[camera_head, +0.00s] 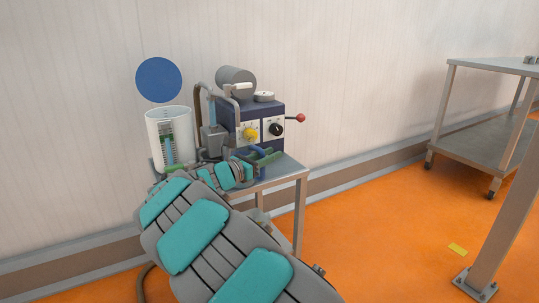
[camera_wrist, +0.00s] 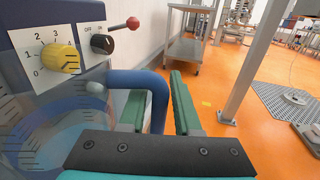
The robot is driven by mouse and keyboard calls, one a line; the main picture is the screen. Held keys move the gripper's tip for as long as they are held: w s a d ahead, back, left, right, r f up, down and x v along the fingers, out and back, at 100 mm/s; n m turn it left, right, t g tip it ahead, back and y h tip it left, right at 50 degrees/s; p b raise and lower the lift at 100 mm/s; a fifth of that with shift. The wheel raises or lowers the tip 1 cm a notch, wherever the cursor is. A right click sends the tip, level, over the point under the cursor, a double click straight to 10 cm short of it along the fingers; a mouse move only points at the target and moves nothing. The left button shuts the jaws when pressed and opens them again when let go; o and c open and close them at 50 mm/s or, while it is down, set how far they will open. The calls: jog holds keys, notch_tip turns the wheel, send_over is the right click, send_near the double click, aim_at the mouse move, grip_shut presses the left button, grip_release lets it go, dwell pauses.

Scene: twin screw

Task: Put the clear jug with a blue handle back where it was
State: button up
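The clear jug with graduation marks (camera_wrist: 35,125) fills the lower left of the wrist view, close to the camera. Its blue handle (camera_wrist: 157,92) curves out to the right. My gripper (camera_wrist: 160,105) has its two green fingers on either side of the handle, with narrow gaps showing beside it; it looks open. In the head view my gripper (camera_head: 258,160) and the blue handle (camera_head: 262,170) are in front of the machine, over the small metal table (camera_head: 290,172). My arm hides most of the jug there.
A dark blue machine (camera_head: 262,112) with knobs and a red-tipped lever (camera_head: 299,118) stands on the table. A metal cart (camera_head: 485,145) is at the right. Orange floor between is largely clear, with a post (camera_head: 505,220).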

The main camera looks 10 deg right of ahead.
jog(key=shift+o, duration=1.1)
